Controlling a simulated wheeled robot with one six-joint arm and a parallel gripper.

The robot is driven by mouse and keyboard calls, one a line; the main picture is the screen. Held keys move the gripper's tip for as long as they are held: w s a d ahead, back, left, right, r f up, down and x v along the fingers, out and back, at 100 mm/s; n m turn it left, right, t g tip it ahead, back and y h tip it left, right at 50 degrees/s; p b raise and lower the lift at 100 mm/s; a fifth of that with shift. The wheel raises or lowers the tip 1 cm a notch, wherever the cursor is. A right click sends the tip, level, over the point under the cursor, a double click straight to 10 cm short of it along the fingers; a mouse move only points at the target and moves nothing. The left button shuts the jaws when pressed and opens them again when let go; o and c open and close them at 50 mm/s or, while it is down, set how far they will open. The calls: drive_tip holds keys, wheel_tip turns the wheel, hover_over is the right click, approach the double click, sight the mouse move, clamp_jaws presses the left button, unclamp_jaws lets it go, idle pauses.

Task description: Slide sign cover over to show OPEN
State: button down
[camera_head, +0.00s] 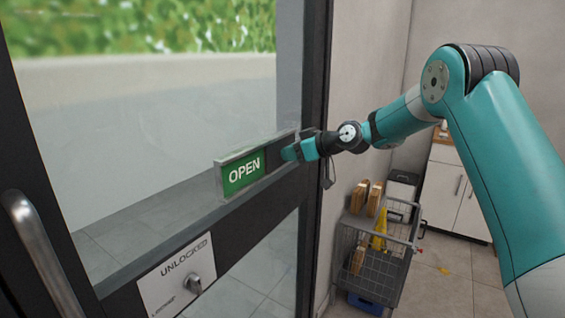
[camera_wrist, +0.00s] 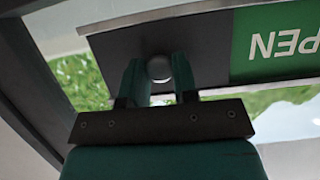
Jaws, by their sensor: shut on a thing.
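The sign (camera_head: 223,178) is a long frame mounted on the glass door, with a green OPEN panel (camera_head: 243,174) showing at its left end. A dark sliding cover (camera_head: 278,157) sits over the right part of the sign. In the wrist view the cover (camera_wrist: 118,52) has a round grey knob (camera_wrist: 159,68), and part of the green panel (camera_wrist: 275,42) shows beside it, upside down. My gripper (camera_head: 290,153) is at the cover's right part. In the wrist view its two fingers (camera_wrist: 158,75) are closed on either side of the knob.
The door has a metal handle (camera_head: 42,250) at left and a plate marked UNLOCKED (camera_head: 175,275) with a lock knob below the sign. A wire cart (camera_head: 372,255) with boxes and a yellow item stands right of the door frame. White cabinets (camera_head: 455,190) stand behind it.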

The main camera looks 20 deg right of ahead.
drive_tip(key=shift+w+d+r, duration=0.15)
drive_tip(key=shift+w+d, duration=0.05)
drive_tip(key=shift+d, duration=0.2)
drive_tip(key=c, duration=0.9)
unclamp_jaws()
drive_tip(key=shift+w, duration=0.1)
drive_tip(key=shift+c, duration=0.2)
drive_tip(key=shift+a, duration=0.1)
drive_tip(key=shift+a, duration=0.1)
drive_tip(key=b+v, duration=0.5)
drive_tip(key=v, duration=1.2)
drive_tip(key=shift+s, duration=0.35)
